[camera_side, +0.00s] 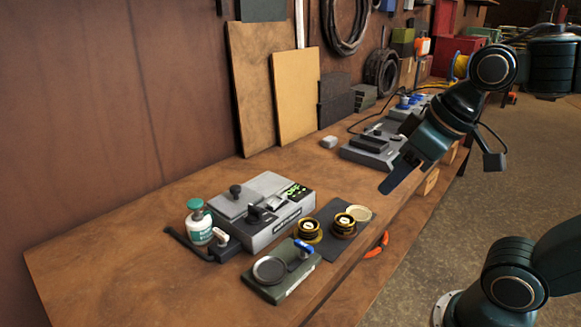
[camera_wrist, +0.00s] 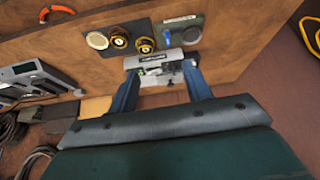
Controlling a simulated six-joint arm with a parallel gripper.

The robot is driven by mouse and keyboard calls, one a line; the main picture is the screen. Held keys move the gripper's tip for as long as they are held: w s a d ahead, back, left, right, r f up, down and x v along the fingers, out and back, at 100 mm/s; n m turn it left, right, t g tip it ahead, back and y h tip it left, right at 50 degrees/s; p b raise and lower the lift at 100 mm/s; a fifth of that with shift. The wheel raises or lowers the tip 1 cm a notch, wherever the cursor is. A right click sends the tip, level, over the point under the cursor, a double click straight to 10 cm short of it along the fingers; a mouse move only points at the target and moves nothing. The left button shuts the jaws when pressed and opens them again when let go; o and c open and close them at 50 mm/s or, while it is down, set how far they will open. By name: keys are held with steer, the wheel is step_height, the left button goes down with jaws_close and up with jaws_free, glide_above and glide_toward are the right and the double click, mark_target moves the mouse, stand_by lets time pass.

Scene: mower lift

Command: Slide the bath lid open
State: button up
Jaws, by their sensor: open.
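The bath (camera_side: 275,222) is a grey box with a green display, on the bench in the side view. Its flat grey lid (camera_side: 238,201) with a dark knob (camera_side: 235,190) lies on the top, toward the left. I cannot tell whether any gap shows beside the lid.
A white bottle with a green cap (camera_side: 198,222) stands left of the bath. A dark stand with a round dish (camera_side: 270,269) is in front. Two black and gold round parts (camera_side: 344,224) sit on a dark mat (camera_side: 327,243). Another grey device (camera_side: 373,148) stands farther back.

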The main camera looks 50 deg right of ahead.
steer(key=w+r+n, duration=0.2)
steer(key=w+r, duration=0.2)
steer(key=w, duration=0.6)
steer(key=n+g+y, duration=0.2)
steer(key=n+y, duration=0.1)
steer(key=n, duration=0.3)
glide_above(236, 187)
steer(key=s+d, duration=0.4)
step_height(236, 187, down, 9)
steer(key=x, duration=1.3)
steer(key=shift+f, duration=0.35)
jaws_close()
